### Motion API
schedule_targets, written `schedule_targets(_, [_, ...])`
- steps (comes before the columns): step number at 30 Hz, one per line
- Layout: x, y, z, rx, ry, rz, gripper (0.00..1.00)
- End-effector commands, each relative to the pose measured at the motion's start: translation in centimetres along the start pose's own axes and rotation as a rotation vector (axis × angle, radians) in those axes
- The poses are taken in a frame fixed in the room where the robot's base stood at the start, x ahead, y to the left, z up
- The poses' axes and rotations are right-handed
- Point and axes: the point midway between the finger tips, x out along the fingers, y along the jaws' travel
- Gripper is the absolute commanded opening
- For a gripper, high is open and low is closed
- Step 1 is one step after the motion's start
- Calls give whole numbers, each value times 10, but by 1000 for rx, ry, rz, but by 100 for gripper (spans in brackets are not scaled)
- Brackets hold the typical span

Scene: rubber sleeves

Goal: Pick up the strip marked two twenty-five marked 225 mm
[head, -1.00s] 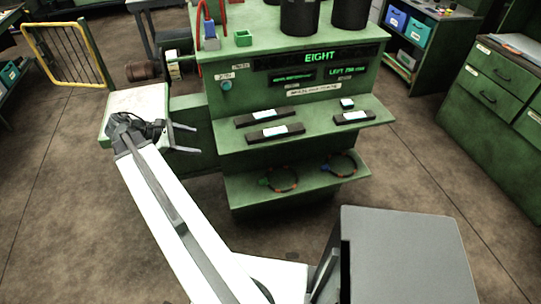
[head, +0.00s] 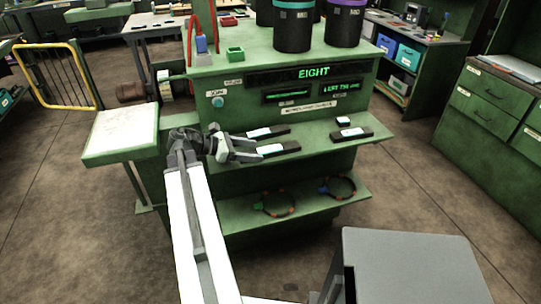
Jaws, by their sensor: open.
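The labels are too small to read, so I cannot tell which is marked 225 mm. My gripper (head: 258,149) is open and empty at the left end of the shelf, with its fingers pointing right toward the two left strips. It hides part of their left ends. I cannot tell whether a finger touches a strip.
The lower shelf (head: 310,207) holds two rings. The green console (head: 225,70) rises behind, carrying black canisters (head: 293,30). A pale-topped side table (head: 122,130) stands left of my arm.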

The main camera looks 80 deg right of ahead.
Motion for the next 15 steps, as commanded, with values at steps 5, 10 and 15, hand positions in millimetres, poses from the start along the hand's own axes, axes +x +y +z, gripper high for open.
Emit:
schedule_targets(5, [27,-2,-2,1,0,-1,66])
schedule_targets(10, [27,-1,0,0,0,1,66])
schedule_targets(15, [27,-1,0,1,0,0,22])
